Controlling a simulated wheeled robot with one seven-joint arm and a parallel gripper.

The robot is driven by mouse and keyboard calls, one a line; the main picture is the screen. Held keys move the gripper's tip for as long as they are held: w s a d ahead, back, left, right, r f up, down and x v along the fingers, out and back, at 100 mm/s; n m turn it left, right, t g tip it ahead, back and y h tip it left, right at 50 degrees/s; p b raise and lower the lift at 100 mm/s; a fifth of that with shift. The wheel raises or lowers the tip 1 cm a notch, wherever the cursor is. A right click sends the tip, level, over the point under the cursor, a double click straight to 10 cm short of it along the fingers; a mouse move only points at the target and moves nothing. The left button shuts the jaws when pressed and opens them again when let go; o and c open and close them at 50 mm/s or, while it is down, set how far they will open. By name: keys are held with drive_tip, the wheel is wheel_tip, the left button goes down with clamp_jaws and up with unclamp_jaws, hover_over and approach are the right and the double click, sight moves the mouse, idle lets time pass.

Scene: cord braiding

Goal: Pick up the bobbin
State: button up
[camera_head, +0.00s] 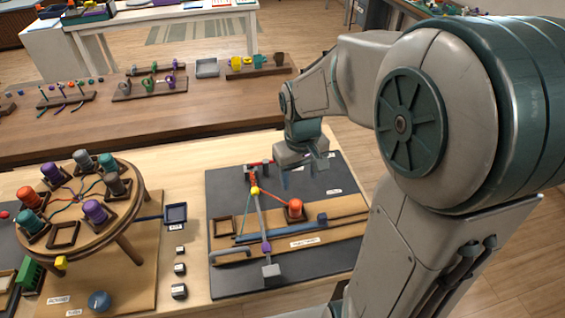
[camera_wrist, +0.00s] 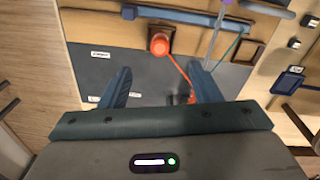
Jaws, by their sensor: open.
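An orange-red bobbin (camera_head: 295,209) stands upright in a dark square holder on a wooden board over a dark mat. In the wrist view the bobbin (camera_wrist: 159,44) shows beyond the fingers, with an orange cord running from it. My gripper (camera_head: 304,174) is open and empty above the mat's far part, behind the bobbin and apart from it. Its two blue fingers (camera_wrist: 160,72) are spread in the wrist view. Other bobbins, among them a red-orange one (camera_head: 29,197) and a purple one (camera_head: 95,211), stand around a round wooden braiding stand (camera_head: 68,222).
A grey post with a yellow piece (camera_head: 255,190) and cords stands left of the bobbin. A blue bar (camera_head: 280,231) lies in front of it. An empty square holder (camera_head: 223,226) is on the board's left. A small dark tray (camera_head: 176,214) lies between stand and mat.

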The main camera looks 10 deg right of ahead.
sight(295, 203)
drive_tip(key=shift+g, duration=0.3)
drive_tip(key=f, duration=0.5)
drive_tip(key=w+f, duration=0.1)
drive_tip(key=f, duration=0.4)
drive_tip(key=w+f+p, duration=0.1)
drive_tip(key=f, duration=0.4)
drive_tip(key=shift+w+f, duration=0.1)
drive_tip(key=shift+w, duration=0.15)
drive_tip(key=shift+c, duration=0.4)
drive_tip(key=c, duration=1)
